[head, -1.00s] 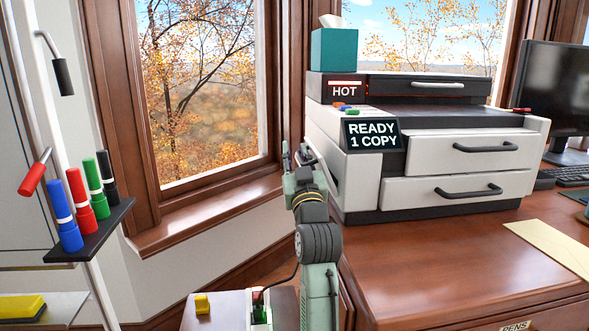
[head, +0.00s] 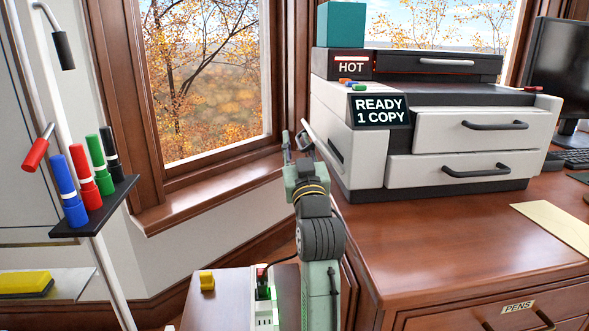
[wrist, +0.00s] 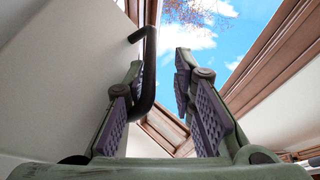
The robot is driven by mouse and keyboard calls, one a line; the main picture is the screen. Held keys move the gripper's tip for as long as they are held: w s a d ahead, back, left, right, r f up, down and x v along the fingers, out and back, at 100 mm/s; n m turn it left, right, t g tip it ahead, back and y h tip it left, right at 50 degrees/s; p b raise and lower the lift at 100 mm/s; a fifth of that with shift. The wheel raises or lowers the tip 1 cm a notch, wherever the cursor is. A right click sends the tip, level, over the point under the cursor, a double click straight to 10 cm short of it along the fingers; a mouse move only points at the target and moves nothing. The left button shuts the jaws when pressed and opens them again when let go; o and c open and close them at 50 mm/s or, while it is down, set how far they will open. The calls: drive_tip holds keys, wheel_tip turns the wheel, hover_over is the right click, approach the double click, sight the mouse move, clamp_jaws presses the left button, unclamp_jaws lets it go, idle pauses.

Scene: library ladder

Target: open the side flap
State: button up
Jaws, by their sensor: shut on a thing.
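The copier (head: 352,170) stands on the desk with its left side partly in view. A dark slot-like mark (head: 336,150) shows on that side. My gripper (head: 297,143) is at the copier's left side, near the window corner. In the wrist view, a pale flat panel (wrist: 70,70), which looks like the side flap, fills the left. Its black curved handle (wrist: 150,75) runs between the fingers of my gripper (wrist: 160,65), against the left finger. The gripper is shut on this handle. How far the flap stands open, I cannot tell.
The wooden desk (head: 440,235) fills the lower right. The window sill (head: 205,200) is close left of my gripper. A marker shelf (head: 95,210) stands at the far left.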

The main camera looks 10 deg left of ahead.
drive_tip(key=s+d+f+b, duration=0.1)
drive_tip(key=s, duration=0.7)
drive_tip(key=shift+s+f, duration=0.25)
drive_tip(key=shift+s, duration=0.15)
drive_tip(key=shift+o, duration=0.3)
